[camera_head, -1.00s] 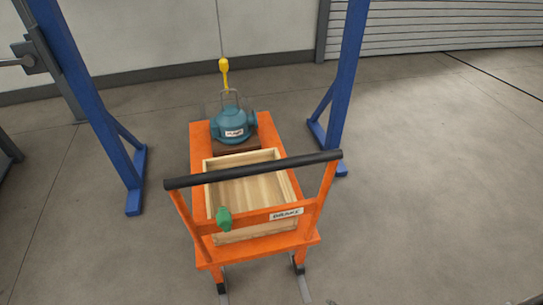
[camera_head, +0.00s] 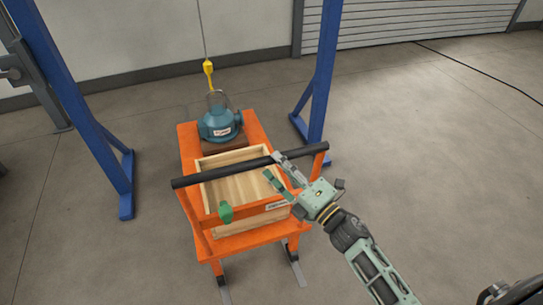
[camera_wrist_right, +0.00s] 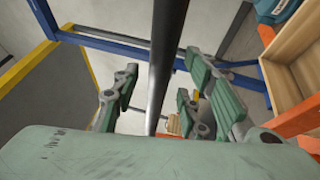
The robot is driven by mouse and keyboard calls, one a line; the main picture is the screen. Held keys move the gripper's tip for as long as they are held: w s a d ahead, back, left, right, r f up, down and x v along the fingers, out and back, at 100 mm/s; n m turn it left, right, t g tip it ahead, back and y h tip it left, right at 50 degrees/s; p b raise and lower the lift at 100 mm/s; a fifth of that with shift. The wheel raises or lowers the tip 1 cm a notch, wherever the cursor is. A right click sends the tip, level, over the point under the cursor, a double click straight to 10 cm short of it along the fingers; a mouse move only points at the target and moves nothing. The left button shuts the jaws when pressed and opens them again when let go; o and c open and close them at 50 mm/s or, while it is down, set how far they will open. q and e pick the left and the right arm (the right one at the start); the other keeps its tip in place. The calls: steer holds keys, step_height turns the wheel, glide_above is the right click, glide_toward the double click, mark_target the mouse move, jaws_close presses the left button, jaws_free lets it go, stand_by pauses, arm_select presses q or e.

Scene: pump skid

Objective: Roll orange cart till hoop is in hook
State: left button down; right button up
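The orange cart (camera_head: 190,150) stands on the floor with its black push bar (camera_head: 215,175) toward me. A teal pump (camera_head: 220,124) with a metal hoop (camera_head: 217,99) on top sits at its far end. A yellow hook (camera_head: 208,68) hangs on a line just above the hoop in the picture; I cannot tell whether they touch. My right gripper (camera_head: 275,168) is at the right part of the bar. In the right wrist view the bar (camera_wrist_right: 167,60) runs between its spread fingers (camera_wrist_right: 160,100), which are not closed on it. My left gripper is out of view.
A wooden tray (camera_head: 203,192) and a green knob (camera_head: 225,212) are on the cart. Blue frame legs stand left (camera_head: 90,130) and right (camera_head: 318,90) of the cart.

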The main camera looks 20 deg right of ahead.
mark_target(271, 159)
steer(key=shift+x, duration=1.65)
steer(key=shift+c, duration=0.2)
jaws_close()
